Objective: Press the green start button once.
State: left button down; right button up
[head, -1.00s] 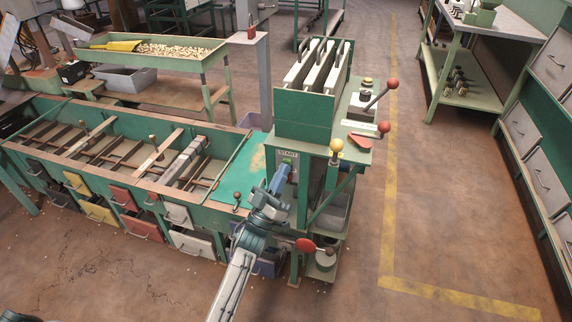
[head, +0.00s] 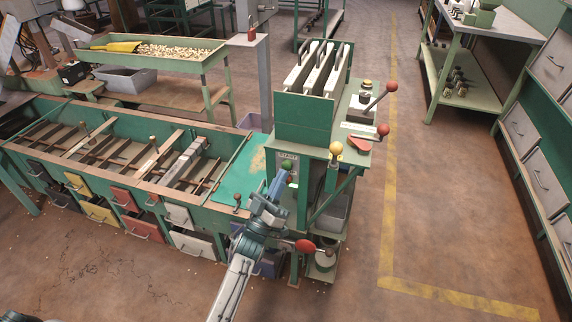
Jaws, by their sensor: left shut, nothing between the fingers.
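The green start button (head: 287,164) sits on a pale panel under a START label, on the front of the green machine (head: 303,118). My left gripper (head: 281,177) comes up from below in the head view. It is shut and empty, with its tip just below and in front of the button. A small gap seems to show between tip and button, though the depth is hard to judge. The lower part of the panel is partly hidden by the gripper. My right gripper is not in view.
A yellow-knobbed lever (head: 336,149) and a red-knobbed lever (head: 305,245) stand right of my left arm. A long green sorting bench (head: 105,170) with coloured drawers is on the left. Open floor lies to the right.

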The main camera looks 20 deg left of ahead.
pick_arm(q)
jog(key=shift+s, duration=0.15)
jog(key=s+p, duration=0.2)
jog(key=s, duration=0.2)
jog(key=shift+s+a, duration=0.1)
jog(key=shift+s, duration=0.3)
dwell(0.7)
